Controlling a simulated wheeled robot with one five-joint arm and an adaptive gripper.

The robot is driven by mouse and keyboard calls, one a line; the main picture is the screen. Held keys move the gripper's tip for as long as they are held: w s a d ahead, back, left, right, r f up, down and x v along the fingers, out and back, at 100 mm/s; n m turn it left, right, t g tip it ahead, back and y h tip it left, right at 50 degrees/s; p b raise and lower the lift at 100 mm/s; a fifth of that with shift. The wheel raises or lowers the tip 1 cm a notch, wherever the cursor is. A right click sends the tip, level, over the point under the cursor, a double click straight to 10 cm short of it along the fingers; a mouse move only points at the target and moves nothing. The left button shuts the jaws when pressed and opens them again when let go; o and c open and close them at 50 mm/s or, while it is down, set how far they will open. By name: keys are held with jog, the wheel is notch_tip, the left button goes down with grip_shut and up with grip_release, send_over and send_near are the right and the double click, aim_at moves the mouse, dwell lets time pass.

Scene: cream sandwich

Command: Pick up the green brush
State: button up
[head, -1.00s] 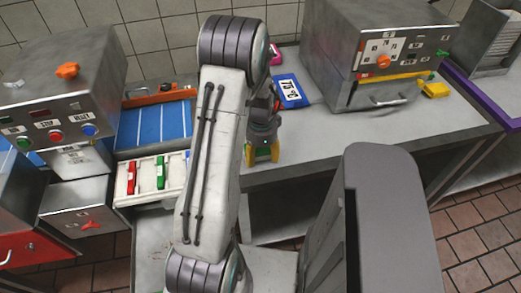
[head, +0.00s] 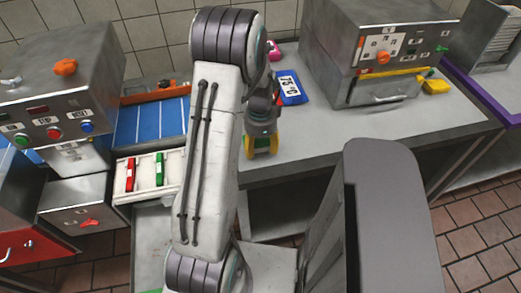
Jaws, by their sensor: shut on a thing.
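My gripper (head: 262,148) has yellow fingertips and points down beside the front edge of the grey counter, right of the white tray. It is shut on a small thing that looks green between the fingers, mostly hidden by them. I cannot make out its shape or confirm that it is the green brush. My arm hides part of the counter behind it. A green piece (head: 159,169) lies in the white tray (head: 122,193) beside a red piece (head: 130,175).
A blue-and-white number card (head: 290,87) lies behind my gripper. A grey machine (head: 385,50) stands at the right, with a yellow thing (head: 436,87) beside it. A machine with buttons (head: 60,95) stands at the left. The counter's front right (head: 420,125) is clear.

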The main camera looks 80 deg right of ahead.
jog(key=shift+d+r, duration=0.1)
jog(key=shift+r, duration=0.8)
jog(key=s+a+r+b, duration=0.1)
jog(key=s+a+r, duration=0.6)
jog(key=s, duration=0.2)
jog(key=shift+s+a+b, duration=0.15)
jog(key=shift+a+b, duration=0.05)
jog(key=shift+b, duration=0.15)
jog(key=o, duration=0.7)
jog(key=shift+c, duration=0.2)
jog(key=c, duration=0.5)
